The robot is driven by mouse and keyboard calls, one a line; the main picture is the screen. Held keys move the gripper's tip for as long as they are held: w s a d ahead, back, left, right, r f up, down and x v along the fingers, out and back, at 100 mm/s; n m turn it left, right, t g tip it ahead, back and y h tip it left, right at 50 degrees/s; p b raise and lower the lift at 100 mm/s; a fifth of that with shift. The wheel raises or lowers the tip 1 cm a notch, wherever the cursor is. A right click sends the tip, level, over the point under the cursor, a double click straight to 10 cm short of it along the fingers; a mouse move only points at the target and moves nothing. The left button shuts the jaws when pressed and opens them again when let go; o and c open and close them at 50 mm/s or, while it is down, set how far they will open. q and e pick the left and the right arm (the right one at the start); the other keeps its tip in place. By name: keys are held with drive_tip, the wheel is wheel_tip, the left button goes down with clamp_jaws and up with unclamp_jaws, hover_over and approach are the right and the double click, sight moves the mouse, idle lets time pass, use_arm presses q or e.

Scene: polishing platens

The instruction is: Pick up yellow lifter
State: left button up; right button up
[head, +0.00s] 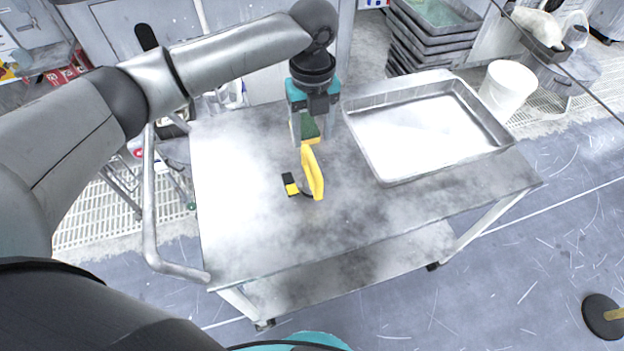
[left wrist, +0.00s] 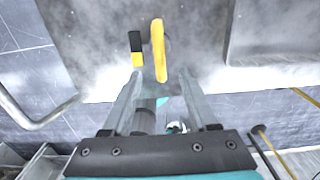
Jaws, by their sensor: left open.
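The yellow lifter (head: 313,173) is on the grey metal cart top, with a black-and-yellow end piece (head: 291,185) to its left. It also shows in the left wrist view (left wrist: 158,50), just beyond the fingertips and roughly centred between them. My left gripper (head: 313,140) points down over the cart, on the far side of the lifter. Its two fingers (left wrist: 160,82) are apart with nothing held between them. A small green and yellow patch (head: 309,128) shows between the fingers in the head view; I cannot tell what it is. My right gripper is out of view.
A shallow metal tray (head: 362,98) lies on the cart's right part. The cart top (head: 235,200) is clear at left and front. A bent rail (head: 150,215) runs along its left end. A white bucket (head: 508,90) and stacked trays (head: 430,50) stand behind.

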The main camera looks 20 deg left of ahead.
sight(312, 159)
use_arm(q)
wheel_tip(312, 159, down, 10)
drive_tip(key=shift+r+b, duration=0.25)
drive_tip(key=shift+b, duration=0.25)
drive_tip(key=shift+a, duration=0.1)
clamp_jaws()
idle(1.1)
drive_tip(key=shift+w+r, duration=0.15)
